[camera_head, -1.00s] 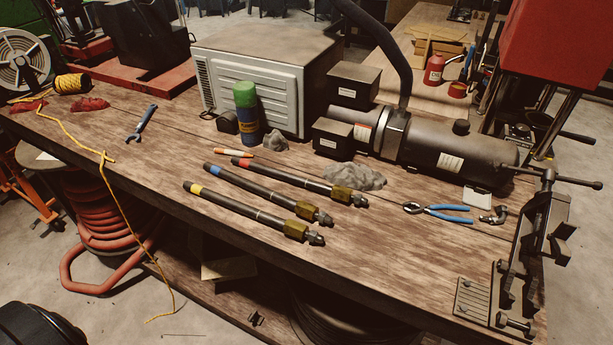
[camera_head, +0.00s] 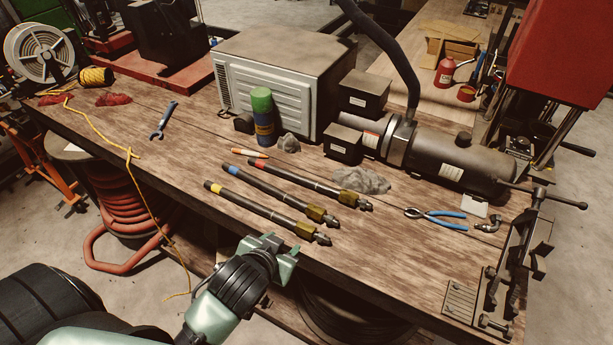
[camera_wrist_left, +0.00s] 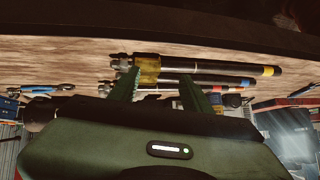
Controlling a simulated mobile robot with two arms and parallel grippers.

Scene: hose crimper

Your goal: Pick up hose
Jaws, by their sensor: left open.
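Three dark hoses with brass-coloured end fittings lie side by side on the wooden workbench. The yellow-banded hose (camera_head: 257,209) is nearest the front edge, then the blue-banded hose (camera_head: 267,187), then the red-banded hose (camera_head: 300,180). My left gripper (camera_head: 272,246) is open and empty at the bench's front edge, just in front of the yellow-banded hose. In the left wrist view, my left gripper's fingers (camera_wrist_left: 166,88) are spread, pointing toward the yellow-banded hose (camera_wrist_left: 218,71). One fingertip overlaps its brass fitting (camera_wrist_left: 147,67); contact cannot be told. My right gripper is out of view.
Pliers (camera_head: 437,216) and a vise (camera_head: 520,255) are at the right of the bench (camera_head: 390,245). A grey rag (camera_head: 360,180), a spray can (camera_head: 263,117) and a large machine (camera_head: 455,163) stand behind the hoses. A wrench (camera_head: 163,119) lies left.

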